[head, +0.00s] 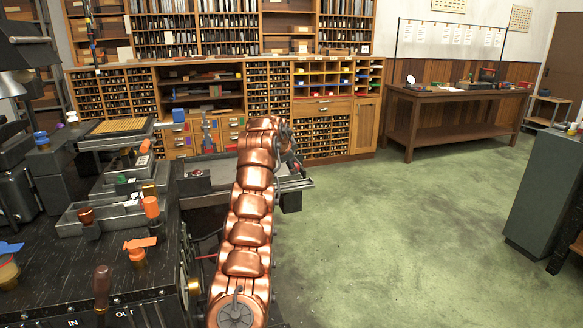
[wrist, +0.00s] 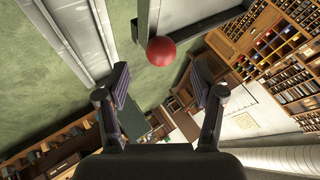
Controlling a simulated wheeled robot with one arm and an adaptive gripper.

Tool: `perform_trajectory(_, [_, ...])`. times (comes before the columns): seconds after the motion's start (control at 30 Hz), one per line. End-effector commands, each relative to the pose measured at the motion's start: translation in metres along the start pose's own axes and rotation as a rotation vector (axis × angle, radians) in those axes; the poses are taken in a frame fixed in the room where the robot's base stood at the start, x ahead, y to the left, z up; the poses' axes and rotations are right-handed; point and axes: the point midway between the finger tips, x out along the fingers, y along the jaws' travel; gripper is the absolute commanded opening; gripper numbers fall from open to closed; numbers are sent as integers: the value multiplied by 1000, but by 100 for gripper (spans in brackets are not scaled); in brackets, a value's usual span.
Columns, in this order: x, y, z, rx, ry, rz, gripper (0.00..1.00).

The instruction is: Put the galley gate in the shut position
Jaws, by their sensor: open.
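A red ball knob (wrist: 161,51) shows in the wrist view beside a grey metal bar. I take it for the handle of the galley gate, but its mounting is not clear. My gripper (wrist: 160,84) is open and empty, with the knob beyond the gap between its fingertips and apart from both. In the head view, a grey tray that looks like the galley (head: 222,173) sits behind my copper arm. The arm hides part of it, and I cannot make out the gate or its position there. My fingers are not clear in that view.
A dark bench (head: 70,265) with a wooden-handled lever and orange-topped items stands at left. Grey trays (head: 100,212) lie near it. Type cabinets (head: 335,105) line the back wall. The green floor (head: 400,230) at right is clear up to a grey cabinet (head: 545,190).

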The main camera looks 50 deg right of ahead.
Motion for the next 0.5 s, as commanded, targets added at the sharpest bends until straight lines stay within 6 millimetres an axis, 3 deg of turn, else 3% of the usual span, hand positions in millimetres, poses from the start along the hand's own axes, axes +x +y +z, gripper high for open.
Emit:
perform_trajectory(0.23, [-33,-1,1,0,0,-4,67])
perform_trajectory(0.5, [-44,0,2,0,-2,0,67])
